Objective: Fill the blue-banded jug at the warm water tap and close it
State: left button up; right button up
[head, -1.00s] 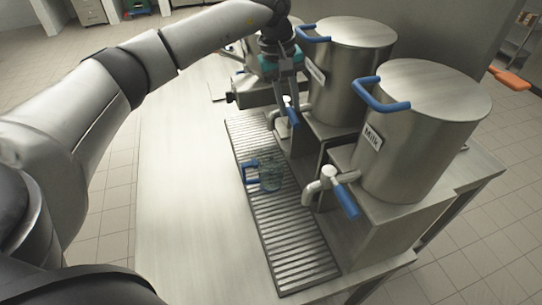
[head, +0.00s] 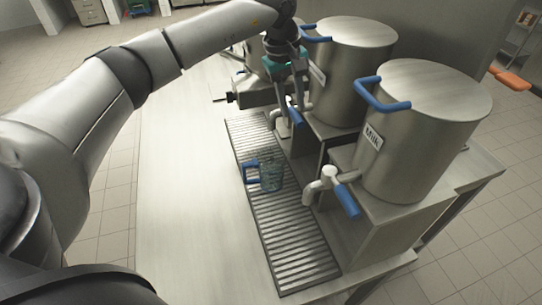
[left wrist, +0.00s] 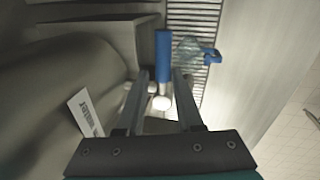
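The clear jug (head: 271,175) with blue band and handle stands on the drip tray (head: 291,245), in front of the middle tank; it also shows in the left wrist view (left wrist: 187,50). The middle tank's tap has a blue lever (head: 296,116), seen in the left wrist view (left wrist: 163,50) with a white knob (left wrist: 162,102). My left gripper (head: 292,100) is open at this tap, its fingers on either side of the lever. I see no water stream. The tank's label (left wrist: 86,113) is unreadable. My right gripper is not in view.
The front tank (head: 425,130) is labelled Milk; its tap (head: 335,188) with blue lever juts over the tray. The middle tank (head: 348,75) stands behind it. A wide strip of steel table (head: 190,190) left of the tray is clear.

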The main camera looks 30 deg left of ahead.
pick_arm(q)
jog(key=shift+o, duration=1.4)
jog(key=shift+w+d, duration=0.1)
jog(key=shift+o, duration=0.6)
jog(key=b+v, duration=0.1)
jog(key=v, duration=1.4)
jog(key=shift+r, duration=0.15)
